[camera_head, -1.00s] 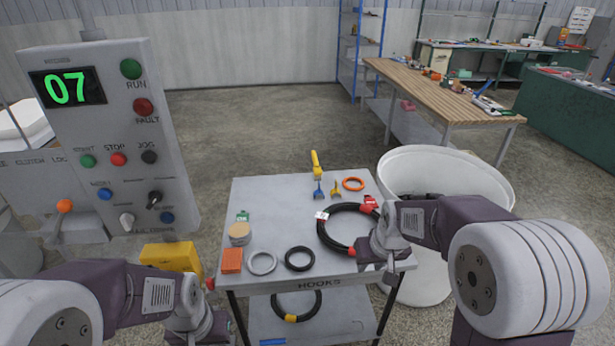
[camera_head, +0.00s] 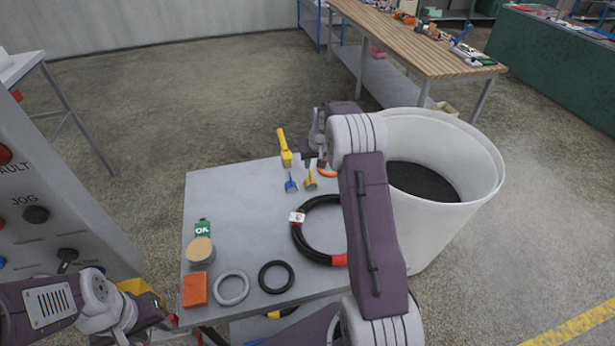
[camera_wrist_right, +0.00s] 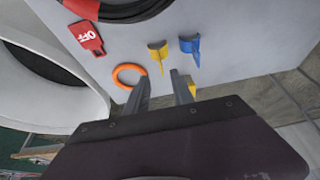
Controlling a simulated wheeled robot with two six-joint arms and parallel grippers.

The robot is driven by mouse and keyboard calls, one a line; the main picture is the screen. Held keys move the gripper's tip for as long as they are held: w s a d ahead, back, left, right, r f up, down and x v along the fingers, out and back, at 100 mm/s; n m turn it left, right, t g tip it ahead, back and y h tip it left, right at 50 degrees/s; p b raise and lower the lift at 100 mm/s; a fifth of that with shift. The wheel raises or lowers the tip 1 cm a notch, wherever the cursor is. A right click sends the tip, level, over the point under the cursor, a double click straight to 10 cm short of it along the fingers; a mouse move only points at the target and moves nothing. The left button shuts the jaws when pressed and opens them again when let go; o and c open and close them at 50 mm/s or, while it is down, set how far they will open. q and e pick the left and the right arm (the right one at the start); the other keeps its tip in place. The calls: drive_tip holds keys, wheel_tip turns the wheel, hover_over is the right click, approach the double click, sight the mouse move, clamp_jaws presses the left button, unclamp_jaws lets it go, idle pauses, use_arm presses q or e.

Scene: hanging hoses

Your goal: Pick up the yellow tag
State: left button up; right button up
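A yellow piece (camera_head: 285,150), which looks like the yellow tag, lies at the table's far edge with a narrow end pointing away; no writing is legible. In the right wrist view, a yellow bit (camera_wrist_right: 191,89), probably the same piece, shows beside one finger, which partly hides it. My right gripper (camera_head: 309,156) reaches over the far part of the table, just right of the yellow piece. Its fingers (camera_wrist_right: 163,88) are apart with nothing held. My left gripper (camera_head: 165,325) is low by the table's near left corner; its fingers are not clear.
A yellow hook (camera_head: 310,181), a blue hook (camera_head: 291,185) and an orange ring (camera_wrist_right: 129,75) lie close by. A black hose coil (camera_head: 299,240), red OFF tag (camera_wrist_right: 87,37) and green OK tag (camera_head: 203,228) are on the table (camera_head: 235,195). A white bin (camera_head: 440,230) stands right.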

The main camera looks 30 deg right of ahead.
hover_over(310, 180)
drive_tip(key=s, duration=0.2)
drive_tip(key=f, duration=0.4)
drive_tip(key=shift+w, duration=0.25)
drive_tip(key=p+x, duration=0.1)
drive_tip(key=x, duration=0.3)
drive_tip(key=shift+a+f, duration=0.1)
drive_tip(key=shift+f, duration=0.05)
drive_tip(key=shift+w+f, duration=0.15)
drive_tip(key=shift+f, duration=0.2)
drive_tip(key=shift+r, duration=0.1)
clamp_jaws()
